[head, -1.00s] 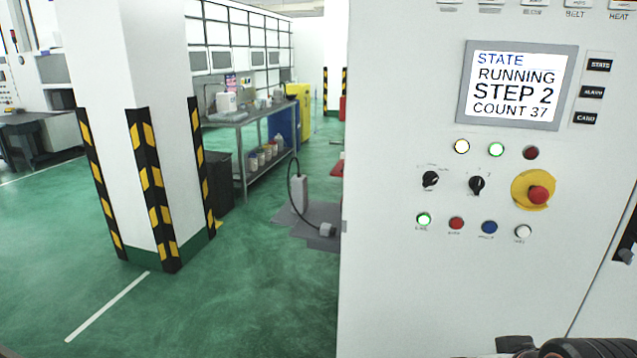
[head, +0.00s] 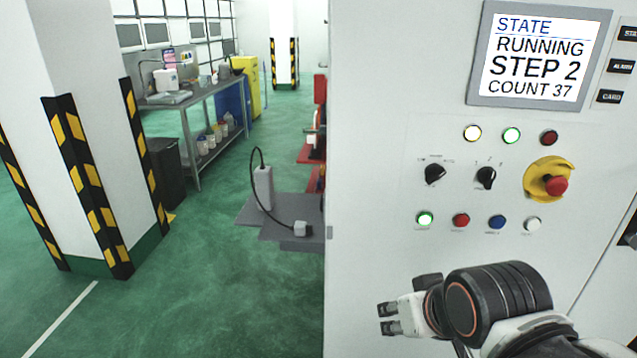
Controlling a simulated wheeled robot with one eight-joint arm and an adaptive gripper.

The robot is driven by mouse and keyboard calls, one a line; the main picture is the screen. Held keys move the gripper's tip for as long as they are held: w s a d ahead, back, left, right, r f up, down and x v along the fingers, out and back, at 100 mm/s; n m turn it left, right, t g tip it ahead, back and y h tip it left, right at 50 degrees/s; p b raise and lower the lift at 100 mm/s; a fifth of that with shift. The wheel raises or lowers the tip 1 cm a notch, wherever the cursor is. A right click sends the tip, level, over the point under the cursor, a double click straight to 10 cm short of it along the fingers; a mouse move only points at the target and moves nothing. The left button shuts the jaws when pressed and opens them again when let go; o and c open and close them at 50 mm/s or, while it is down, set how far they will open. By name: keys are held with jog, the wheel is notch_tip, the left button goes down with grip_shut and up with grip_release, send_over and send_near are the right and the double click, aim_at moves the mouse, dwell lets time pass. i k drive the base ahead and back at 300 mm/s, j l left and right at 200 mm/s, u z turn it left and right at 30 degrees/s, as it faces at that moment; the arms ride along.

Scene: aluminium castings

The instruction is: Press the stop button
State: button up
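The white control panel fills the right side of the head view. Its lower row has a lit green button (head: 425,219), a red button (head: 461,220), a blue button (head: 497,222) and a white button (head: 532,224); their labels are too small to read. My gripper (head: 390,319) is below the button row, pointing left, touching no button. Its two fingertips show a gap between them, with nothing held. The screen (head: 540,55) reads STATE RUNNING, STEP 2, COUNT 37.
Two black selector knobs (head: 486,178) and a row of lamps (head: 511,135) sit above the buttons. Left of the panel stand a grey block with a cable (head: 264,188), a workbench (head: 190,100) and a striped pillar (head: 85,190). Green floor between is clear.

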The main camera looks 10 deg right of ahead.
aim_at(462, 220)
jog(key=i+j+z, duration=0.15)
jog(key=j, duration=0.25)
jog(key=i+j+z, duration=0.1)
jog(key=j, duration=0.3)
jog(key=i+j+z, duration=0.15)
jog(key=j, duration=0.25)
jog(key=i+j+z, duration=0.15)
jog(key=j, duration=0.25)
jog(key=z, duration=1.4)
jog(key=k+l, duration=0.05)
jog(key=l, duration=0.05)
